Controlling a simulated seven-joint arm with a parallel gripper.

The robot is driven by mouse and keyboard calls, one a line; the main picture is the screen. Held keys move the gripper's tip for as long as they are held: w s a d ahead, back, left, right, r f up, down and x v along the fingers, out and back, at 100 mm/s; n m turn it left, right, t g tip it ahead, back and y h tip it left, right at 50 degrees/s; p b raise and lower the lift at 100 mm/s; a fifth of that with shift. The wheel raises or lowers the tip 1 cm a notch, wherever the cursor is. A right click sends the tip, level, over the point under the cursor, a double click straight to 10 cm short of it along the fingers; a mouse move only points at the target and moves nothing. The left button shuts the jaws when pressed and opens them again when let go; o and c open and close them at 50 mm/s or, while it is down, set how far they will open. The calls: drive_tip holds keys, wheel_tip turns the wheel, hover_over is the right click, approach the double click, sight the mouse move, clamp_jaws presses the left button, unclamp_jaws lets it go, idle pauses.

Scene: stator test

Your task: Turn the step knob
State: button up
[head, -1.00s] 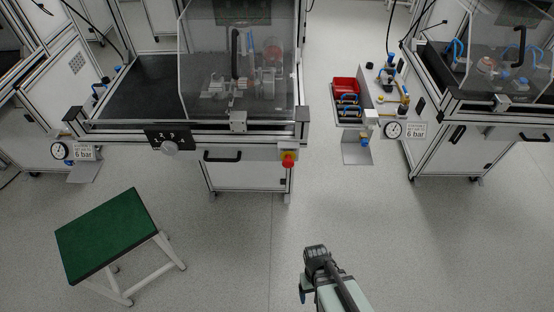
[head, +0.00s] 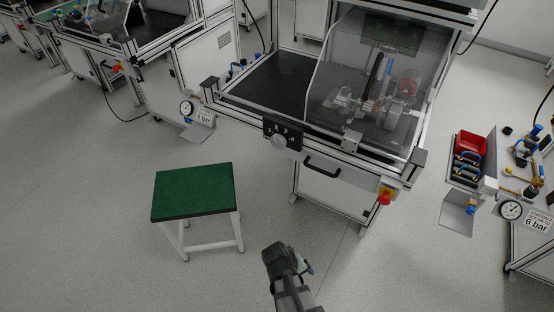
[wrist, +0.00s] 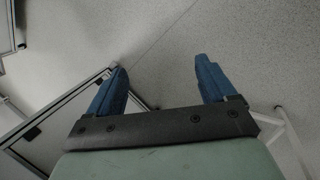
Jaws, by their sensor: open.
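The step knob (head: 279,142) is a round grey knob on a black plate (head: 268,127) with white numbers, on the front edge of the middle machine (head: 325,140). My arm's end shows at the bottom centre of the head view, well in front of and below the knob, apart from it; its fingertips are not clear there. In the wrist view my gripper (wrist: 160,80) has two blue fingers spread wide with nothing between them. The knob is not in the wrist view.
A green-topped stool (head: 193,191) stands left of my arm. A red emergency button (head: 384,197) and a black handle (head: 322,167) are right of the knob. A red bin (head: 470,144) and gauge (head: 511,210) are at the right. Floor between arm and machine is clear.

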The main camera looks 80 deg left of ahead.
drive_tip(key=s+a+r+n+t+y, duration=0.2)
drive_tip(key=s+a+r+n, duration=0.1)
drive_tip(key=s+a+r, duration=0.3)
drive_tip(key=n+t+y, duration=0.7)
drive_tip(key=n+y, duration=0.4)
drive_tip(key=n, duration=0.7)
approach(277, 144)
drive_tip(key=v, duration=0.5)
drive_tip(key=w+a+n, duration=0.1)
drive_tip(key=w+a, duration=0.4)
drive_tip(key=w+a+n, duration=0.2)
drive_tip(key=w+a, duration=0.3)
drive_tip(key=shift+w+f+y, duration=0.1)
drive_tip(key=shift+w+y, duration=0.05)
drive_tip(key=shift+y, duration=0.15)
drive_tip(key=shift+c, duration=0.4)
drive_tip(key=c, duration=1)
